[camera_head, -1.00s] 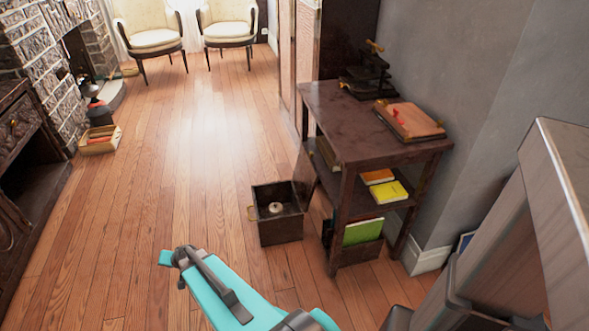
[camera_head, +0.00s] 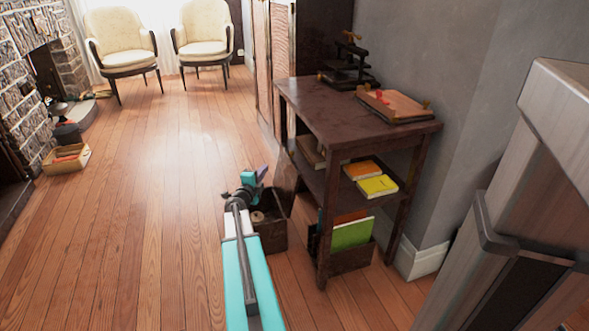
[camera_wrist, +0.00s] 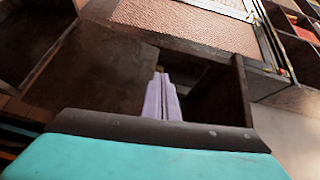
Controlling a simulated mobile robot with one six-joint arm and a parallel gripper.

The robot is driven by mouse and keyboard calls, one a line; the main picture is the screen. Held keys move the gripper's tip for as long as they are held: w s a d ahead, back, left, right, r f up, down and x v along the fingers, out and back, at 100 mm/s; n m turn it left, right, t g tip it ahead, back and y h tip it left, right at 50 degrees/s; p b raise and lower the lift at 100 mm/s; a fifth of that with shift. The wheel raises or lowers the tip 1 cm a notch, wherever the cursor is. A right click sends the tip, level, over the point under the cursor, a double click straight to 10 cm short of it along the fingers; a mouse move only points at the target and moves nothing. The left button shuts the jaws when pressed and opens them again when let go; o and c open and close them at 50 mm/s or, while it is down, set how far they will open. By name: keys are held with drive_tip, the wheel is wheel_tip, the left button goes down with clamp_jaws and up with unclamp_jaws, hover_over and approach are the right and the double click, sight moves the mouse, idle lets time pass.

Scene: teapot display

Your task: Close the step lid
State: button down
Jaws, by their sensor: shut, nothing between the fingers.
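The step is a dark brown box (camera_head: 273,234) on the floor, left of the wooden side table. A brown panel, which looks like its lid (camera_head: 286,178), stands raised at the box's right rear. My gripper (camera_head: 262,172) is above the box with its purple fingers close to the raised panel; I cannot tell whether they touch it. In the wrist view the fingers (camera_wrist: 162,97) are shut and empty, in front of a wide brown panel (camera_wrist: 105,75), with a dark box-like opening at the right. A pale round object (camera_head: 257,216) shows inside the box, partly hidden by my arm.
The side table (camera_head: 330,115) stands close on the right, with books (camera_head: 377,186) on its shelf and a crate (camera_head: 352,257) beneath. A low wooden box (camera_head: 66,158) lies far left. Two cream chairs (camera_head: 120,45) stand at the back. The floor at left is open.

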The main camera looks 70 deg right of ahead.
drive_tip(key=s+d+m+g+b, duration=0.1)
drive_tip(key=s+d+m+g, duration=0.2)
drive_tip(key=s, duration=0.4)
drive_tip(key=shift+s+d+r+g, duration=0.15)
drive_tip(key=shift+s+r+g, duration=0.1)
drive_tip(key=shift+r+g, duration=0.05)
drive_tip(key=shift+d, duration=0.15)
drive_tip(key=shift+s+d+f+b, duration=0.15)
drive_tip(key=shift+d+b, duration=0.5)
drive_tip(key=shift+d, duration=0.95)
drive_tip(key=shift+s+d+r+b, duration=0.1)
drive_tip(key=shift+s+d+b, duration=0.4)
drive_tip(key=shift+d, duration=1.1)
drive_tip(key=shift+d+f+b, duration=0.1)
drive_tip(key=shift+d+b, duration=0.7)
drive_tip(key=shift+d, duration=0.8)
